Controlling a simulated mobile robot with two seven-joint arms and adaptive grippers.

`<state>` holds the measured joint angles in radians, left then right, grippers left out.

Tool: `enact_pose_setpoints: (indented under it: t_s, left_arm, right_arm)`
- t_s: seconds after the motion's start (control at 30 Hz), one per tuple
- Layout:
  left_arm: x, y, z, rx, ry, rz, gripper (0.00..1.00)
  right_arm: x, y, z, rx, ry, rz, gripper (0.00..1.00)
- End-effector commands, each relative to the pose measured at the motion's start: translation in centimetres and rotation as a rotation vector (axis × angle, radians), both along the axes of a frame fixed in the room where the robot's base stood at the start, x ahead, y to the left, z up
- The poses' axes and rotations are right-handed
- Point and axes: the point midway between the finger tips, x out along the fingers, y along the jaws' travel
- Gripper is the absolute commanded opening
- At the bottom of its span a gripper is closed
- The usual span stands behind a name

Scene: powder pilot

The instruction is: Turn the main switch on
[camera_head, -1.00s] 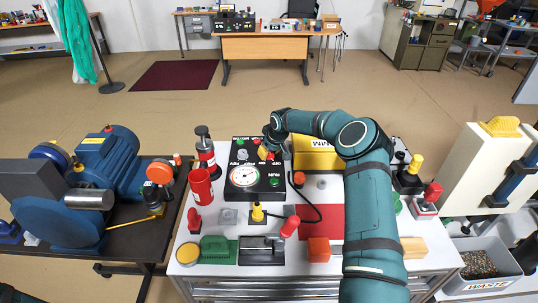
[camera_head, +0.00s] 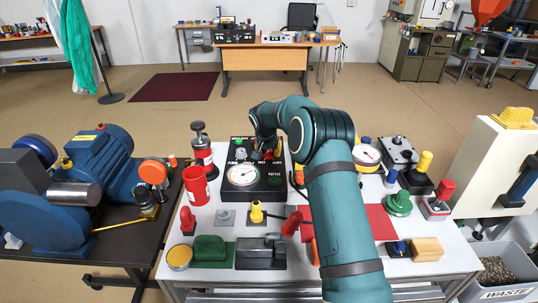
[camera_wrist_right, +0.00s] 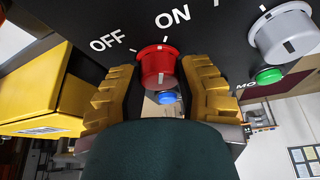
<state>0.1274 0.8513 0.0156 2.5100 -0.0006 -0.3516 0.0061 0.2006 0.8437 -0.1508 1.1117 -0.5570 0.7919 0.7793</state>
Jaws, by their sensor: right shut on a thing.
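The main switch is a red round knob (camera_wrist_right: 157,64) on a black control box (camera_head: 262,196), with OFF and ON lettered beside it. My right gripper (camera_wrist_right: 159,78) has its two yellow-padded fingers on either side of the knob and is shut on it. In the head view my right gripper (camera_head: 267,147) is at the back edge of the box, and the arm hides most of the knob. A white mark shows low on the knob face; I cannot tell surely which label it matches. My left gripper is not in view.
A grey knob (camera_wrist_right: 287,36) and a green button (camera_wrist_right: 268,75) sit close right of the switch. A yellow box (camera_wrist_right: 42,98) stands beside the fingers. A red cup (camera_head: 197,186) and several parts crowd the white table (camera_head: 205,283). A blue motor (camera_head: 100,155) stands left.

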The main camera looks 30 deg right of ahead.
Motion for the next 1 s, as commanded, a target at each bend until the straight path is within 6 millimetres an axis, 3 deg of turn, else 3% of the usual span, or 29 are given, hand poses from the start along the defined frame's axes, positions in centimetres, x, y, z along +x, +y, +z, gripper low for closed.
enact_pose_setpoints:
  t_s: [0.4,0.93,0.97,1.0]
  left_arm:
    - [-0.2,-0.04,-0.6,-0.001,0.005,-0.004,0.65]
    - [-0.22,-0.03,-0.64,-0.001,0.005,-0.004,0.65]
    - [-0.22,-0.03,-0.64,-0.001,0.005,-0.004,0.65]
    - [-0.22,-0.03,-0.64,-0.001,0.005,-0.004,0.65]
  right_arm:
    - [-0.05,0.01,-0.21,0.001,0.003,-0.173,0.0]
    - [-0.12,-0.02,-0.27,0.002,0.006,-0.193,0.0]
    - [-0.12,-0.02,-0.28,0.002,0.006,-0.193,0.48]
    - [-0.12,-0.03,-0.26,0.002,0.006,-0.193,0.62]
